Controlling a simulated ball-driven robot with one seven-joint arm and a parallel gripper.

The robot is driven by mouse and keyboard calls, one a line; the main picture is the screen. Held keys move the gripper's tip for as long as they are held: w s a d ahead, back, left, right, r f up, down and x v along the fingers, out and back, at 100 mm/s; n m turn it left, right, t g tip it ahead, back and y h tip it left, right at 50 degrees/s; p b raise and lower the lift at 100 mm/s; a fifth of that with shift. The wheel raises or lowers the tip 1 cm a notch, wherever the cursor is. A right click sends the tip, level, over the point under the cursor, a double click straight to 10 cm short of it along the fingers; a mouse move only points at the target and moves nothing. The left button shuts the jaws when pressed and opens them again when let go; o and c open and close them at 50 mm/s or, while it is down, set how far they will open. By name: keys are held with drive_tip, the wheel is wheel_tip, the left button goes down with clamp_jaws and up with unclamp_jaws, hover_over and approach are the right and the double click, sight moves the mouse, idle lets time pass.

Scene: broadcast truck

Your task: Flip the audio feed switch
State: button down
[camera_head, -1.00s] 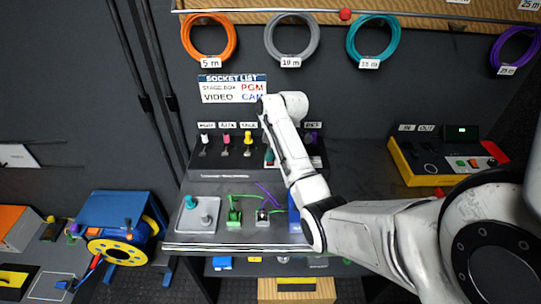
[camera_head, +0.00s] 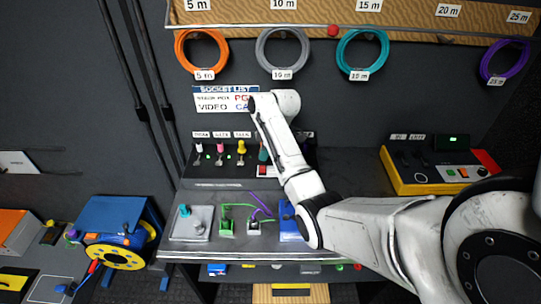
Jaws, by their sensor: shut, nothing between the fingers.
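A dark switch panel (camera_head: 218,184) stands at the back of the desk. It carries toggle switches with coloured caps: a white-capped switch (camera_head: 199,148), a pink-capped switch (camera_head: 220,154) and a yellow-capped switch (camera_head: 241,148), with small green lights beside them. A teal-capped one (camera_head: 263,153) shows at the edge of my arm, above a red button (camera_head: 262,170). Small labels sit above the switches; I cannot read which one is the audio feed. My arm covers the panel's right part. My gripper is hidden behind my own arm links, so its contact with any switch cannot be told.
A yellow-edged control box (camera_head: 432,168) stands on the right. Coiled cables hang above, including an orange coil (camera_head: 201,48). Connectors and thin cables lie on the desk front (camera_head: 190,252). A blue cable reel (camera_head: 122,232) is at lower left. The sign (camera_head: 224,100) is partly covered by my arm.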

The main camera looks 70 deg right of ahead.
drive_tip(key=a+v, duration=0.1)
drive_tip(key=v, duration=0.8)
drive_tip(key=shift+s+a+r, duration=0.15)
drive_tip(key=shift+a+r, duration=0.1)
drive_tip(key=shift+r, duration=0.15)
